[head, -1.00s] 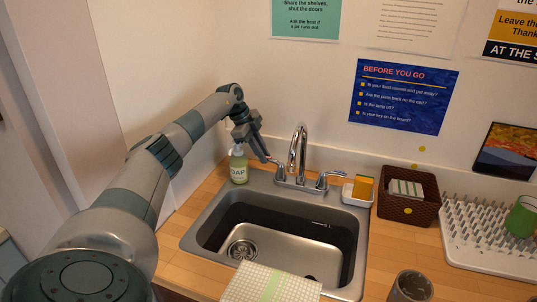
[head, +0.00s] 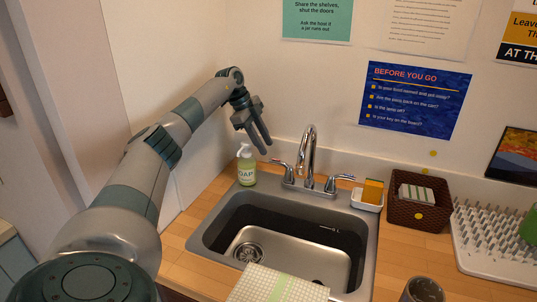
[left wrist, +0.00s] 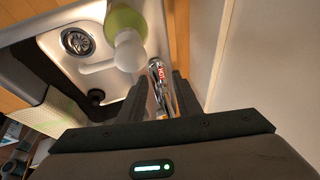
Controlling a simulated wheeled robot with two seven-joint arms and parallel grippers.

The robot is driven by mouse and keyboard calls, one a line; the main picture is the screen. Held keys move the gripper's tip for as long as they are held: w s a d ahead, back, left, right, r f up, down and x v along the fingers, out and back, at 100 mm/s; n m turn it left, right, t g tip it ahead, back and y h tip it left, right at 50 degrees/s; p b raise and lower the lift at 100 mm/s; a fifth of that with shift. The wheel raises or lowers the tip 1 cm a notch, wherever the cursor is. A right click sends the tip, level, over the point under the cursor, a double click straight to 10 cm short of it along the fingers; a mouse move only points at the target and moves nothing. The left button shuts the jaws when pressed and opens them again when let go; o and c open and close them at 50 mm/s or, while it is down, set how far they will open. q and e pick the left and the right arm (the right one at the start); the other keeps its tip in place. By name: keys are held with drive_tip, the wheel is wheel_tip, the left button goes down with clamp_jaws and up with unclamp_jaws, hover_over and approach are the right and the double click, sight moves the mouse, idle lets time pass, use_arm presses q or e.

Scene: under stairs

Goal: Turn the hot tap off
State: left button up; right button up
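The hot tap handle (head: 280,166) is the chrome lever with a red mark left of the spout. It points out to the left. My left gripper (head: 264,143) is above and slightly left of it, apart from it, fingers pointing down, holding nothing. In the left wrist view the red HOT label on the hot tap handle (left wrist: 157,72) shows beyond the gap between the open fingers of my left gripper (left wrist: 158,92). The chrome spout (head: 308,145) curves over the sink (head: 215,222); I see no water stream. My right gripper is out of view.
A green soap bottle (head: 246,168) stands close left of the hot tap. The cold tap handle (head: 335,182), a sponge (head: 372,192) in a white holder and a brown basket (head: 420,213) are to the right. A wall rises behind.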

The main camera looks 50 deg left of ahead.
use_arm(q)
drive_tip(key=v, duration=0.6)
drive_tip(key=shift+b, duration=0.4)
drive_tip(key=shift+s, duration=0.1)
